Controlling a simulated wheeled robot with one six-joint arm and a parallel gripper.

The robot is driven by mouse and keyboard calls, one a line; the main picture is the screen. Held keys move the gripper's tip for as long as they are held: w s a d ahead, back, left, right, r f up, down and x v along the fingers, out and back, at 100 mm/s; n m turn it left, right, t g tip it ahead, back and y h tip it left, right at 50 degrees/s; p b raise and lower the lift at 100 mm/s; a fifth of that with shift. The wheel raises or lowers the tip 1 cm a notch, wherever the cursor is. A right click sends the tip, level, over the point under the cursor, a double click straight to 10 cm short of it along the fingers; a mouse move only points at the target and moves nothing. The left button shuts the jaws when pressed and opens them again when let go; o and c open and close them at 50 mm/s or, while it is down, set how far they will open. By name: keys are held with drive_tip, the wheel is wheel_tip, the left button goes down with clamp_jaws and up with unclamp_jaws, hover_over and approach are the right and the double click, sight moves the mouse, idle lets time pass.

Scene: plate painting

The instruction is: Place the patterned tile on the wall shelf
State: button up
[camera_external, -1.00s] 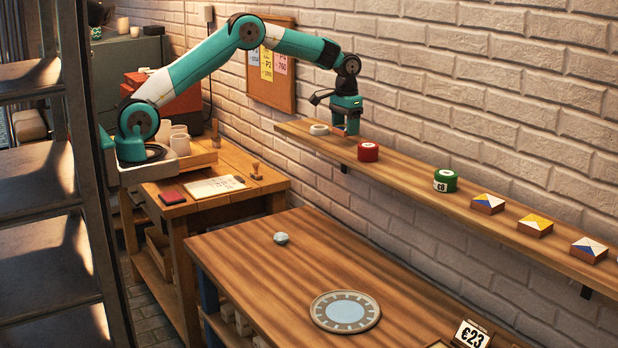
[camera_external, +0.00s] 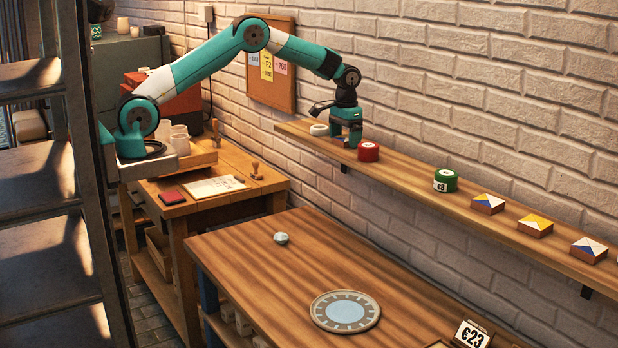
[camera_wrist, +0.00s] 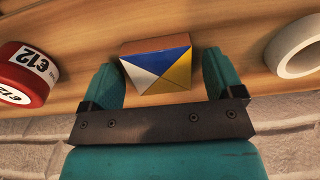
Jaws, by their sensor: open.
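A small patterned tile (camera_wrist: 160,64) with blue, yellow and white triangles on top and orange-brown sides is at the wall shelf (camera_wrist: 80,45). In the wrist view it is between the fingers of my gripper (camera_wrist: 162,80), with a thin gap visible beside at least one finger. My gripper is open. In the external view my gripper (camera_external: 346,138) is low at the far left part of the shelf (camera_external: 410,188), and its fingers hide most of the tile (camera_external: 341,138).
A white ring (camera_external: 319,130) stands left of my gripper and a red tin (camera_external: 368,152) close on its right. Farther right on the shelf are a green tin (camera_external: 445,181) and several similar tiles (camera_external: 488,204). A round plate (camera_external: 345,312) lies on the table below.

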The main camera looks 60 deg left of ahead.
sight(345, 138)
wheel_tip(345, 138, up, 12)
drive_tip(key=b, duration=0.3)
drive_tip(key=s+a+r+n, duration=0.2)
drive_tip(key=s+a+r, duration=0.15)
drive_tip(key=a, duration=0.45)
drive_tip(key=s+a+n+y, duration=0.1)
drive_tip(key=s+a+n, duration=0.1)
drive_tip(key=s+a, duration=0.7)
drive_tip(key=s+a+n+y, duration=0.2)
drive_tip(key=s+a, duration=0.4)
drive_tip(key=s, duration=0.7)
drive_tip(key=s+a+f, duration=0.1)
drive_tip(key=s+f, duration=0.1)
drive_tip(key=s, duration=0.5)
drive_tip(key=s+a+f+n+y, duration=0.1)
drive_tip(key=s+a, duration=0.1)
drive_tip(key=s, duration=0.5)
drive_tip(key=shift+s+a+f, duration=0.25)
drive_tip(key=shift+s+f, duration=0.1)
